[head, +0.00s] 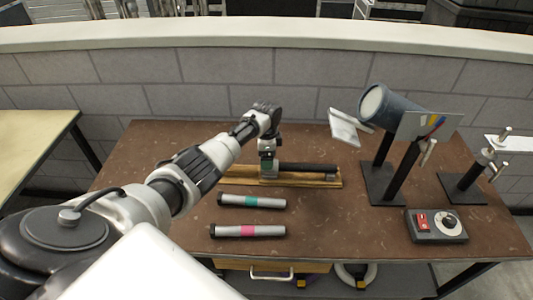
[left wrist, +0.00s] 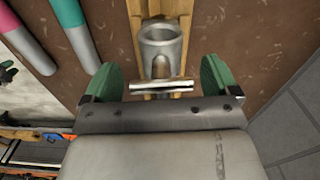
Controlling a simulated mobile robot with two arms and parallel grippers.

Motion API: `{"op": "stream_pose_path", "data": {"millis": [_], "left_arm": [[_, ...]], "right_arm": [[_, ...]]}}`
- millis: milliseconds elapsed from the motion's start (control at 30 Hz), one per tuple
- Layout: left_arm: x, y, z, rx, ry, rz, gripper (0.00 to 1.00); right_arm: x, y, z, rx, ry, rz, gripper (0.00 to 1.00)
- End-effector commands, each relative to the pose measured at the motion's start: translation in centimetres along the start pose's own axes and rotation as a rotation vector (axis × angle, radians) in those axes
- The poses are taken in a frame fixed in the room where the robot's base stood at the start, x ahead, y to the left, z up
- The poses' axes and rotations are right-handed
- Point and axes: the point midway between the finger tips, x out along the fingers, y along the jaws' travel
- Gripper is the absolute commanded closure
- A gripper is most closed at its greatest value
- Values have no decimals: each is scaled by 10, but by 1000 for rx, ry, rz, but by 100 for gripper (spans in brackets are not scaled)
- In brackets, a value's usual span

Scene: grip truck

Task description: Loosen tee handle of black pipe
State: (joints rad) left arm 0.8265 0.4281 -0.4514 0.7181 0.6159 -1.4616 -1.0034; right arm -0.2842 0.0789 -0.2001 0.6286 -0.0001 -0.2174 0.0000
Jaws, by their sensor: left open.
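The black pipe (head: 308,168) lies along a wooden holder (head: 325,183) near the middle of the brown table in the head view. My left gripper (head: 267,172) points down over the pipe's left end and hides part of it there. In the left wrist view a grey metal collar (left wrist: 161,42) sits on the wood, with the silver tee handle (left wrist: 160,87) sticking out toward my gripper. The tee handle's crossbar lies between the green pads of my open left gripper (left wrist: 160,82), with a gap on each side. My right gripper does not show.
Two grey tubes, one with a green band (head: 252,201) and one with a pink band (head: 248,231), lie in front of the holder. A blue-grey cylinder (head: 395,108) on a stand and a control box (head: 437,226) stand at the right. A block wall (head: 300,70) rises behind.

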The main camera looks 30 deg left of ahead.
Motion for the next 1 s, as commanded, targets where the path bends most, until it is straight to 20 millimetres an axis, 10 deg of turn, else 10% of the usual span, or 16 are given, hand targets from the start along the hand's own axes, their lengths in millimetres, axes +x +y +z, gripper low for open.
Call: {"op": "stream_pose_path", "data": {"millis": [167, 500, 1000], "left_arm": [[0, 0, 0, 0, 0, 0, 11], [0, 0, 0, 0, 0, 0, 60], [-3, 1, 0, -155, 0, 1, 60]], "right_arm": [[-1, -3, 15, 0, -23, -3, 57], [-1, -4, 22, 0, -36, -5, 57], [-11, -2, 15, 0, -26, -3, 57]]}}
